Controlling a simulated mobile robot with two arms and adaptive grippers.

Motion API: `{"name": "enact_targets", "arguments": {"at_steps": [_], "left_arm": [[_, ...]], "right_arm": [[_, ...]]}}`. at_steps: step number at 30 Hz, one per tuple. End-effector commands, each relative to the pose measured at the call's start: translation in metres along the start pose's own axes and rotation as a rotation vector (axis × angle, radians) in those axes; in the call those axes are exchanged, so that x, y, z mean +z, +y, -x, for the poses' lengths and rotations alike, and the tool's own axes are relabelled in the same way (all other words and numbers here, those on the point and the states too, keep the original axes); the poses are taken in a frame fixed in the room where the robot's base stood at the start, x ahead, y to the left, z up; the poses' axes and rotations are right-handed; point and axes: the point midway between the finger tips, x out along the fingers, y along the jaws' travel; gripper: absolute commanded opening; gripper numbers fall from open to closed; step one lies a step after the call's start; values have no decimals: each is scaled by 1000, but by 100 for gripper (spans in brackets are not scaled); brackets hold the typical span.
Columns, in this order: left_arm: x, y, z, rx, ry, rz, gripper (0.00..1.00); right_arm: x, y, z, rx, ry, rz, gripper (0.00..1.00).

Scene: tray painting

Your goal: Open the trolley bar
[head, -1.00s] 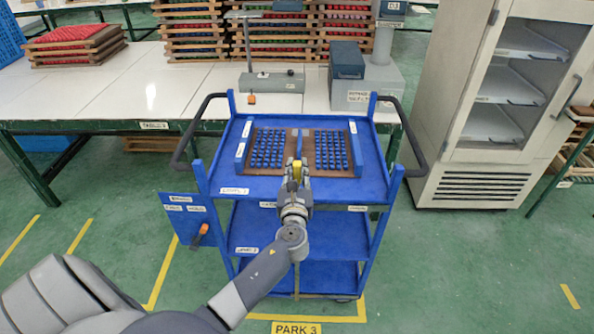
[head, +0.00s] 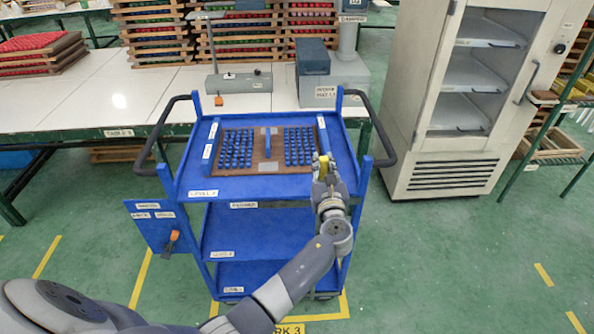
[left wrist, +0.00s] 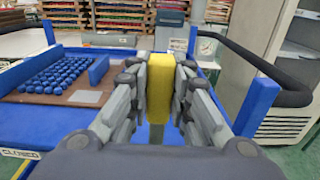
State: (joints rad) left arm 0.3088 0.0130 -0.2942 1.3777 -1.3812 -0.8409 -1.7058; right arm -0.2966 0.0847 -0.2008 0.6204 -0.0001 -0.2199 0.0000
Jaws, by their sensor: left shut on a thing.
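The blue trolley (head: 270,187) stands in front of the long table. My left gripper (head: 322,160) is at the right part of the trolley's front edge. It is shut on a yellow block-like grip (left wrist: 160,88), which stands upright between the fingers in the left wrist view. I take this grip to be part of the trolley bar; the rest of the bar is hidden or cannot be told apart. My right gripper is not in view.
A brown tray with several blue pieces (head: 240,178) lies on the trolley top between upright blue strips. Dark side handles (head: 381,128) stick out on both sides. A white cabinet (head: 405,120) stands to the right. The green floor between trolley and cabinet is clear.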

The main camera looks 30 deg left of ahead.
Motion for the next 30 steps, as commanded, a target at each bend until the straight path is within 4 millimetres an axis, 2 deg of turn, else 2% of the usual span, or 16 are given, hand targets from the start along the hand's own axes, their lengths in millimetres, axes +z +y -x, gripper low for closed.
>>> {"name": "enact_targets", "arguments": {"at_steps": [1,3,9,23,24,25,26,30], "left_arm": [[-2,-13,0,-2,-2,4,0],[-2,-26,0,-2,-2,4,0],[0,-48,0,-1,-2,2,0],[0,-53,0,1,-1,1,0],[0,-53,0,1,0,1,28],[0,-53,0,1,0,1,35],[0,-53,0,1,0,1,40],[0,-53,0,1,0,2,40]], "right_arm": [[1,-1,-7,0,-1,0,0],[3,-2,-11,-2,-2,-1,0],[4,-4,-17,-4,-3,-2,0],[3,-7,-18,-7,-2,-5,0],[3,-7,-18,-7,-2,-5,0],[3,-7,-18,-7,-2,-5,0],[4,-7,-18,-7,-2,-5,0],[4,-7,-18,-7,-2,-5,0]]}}
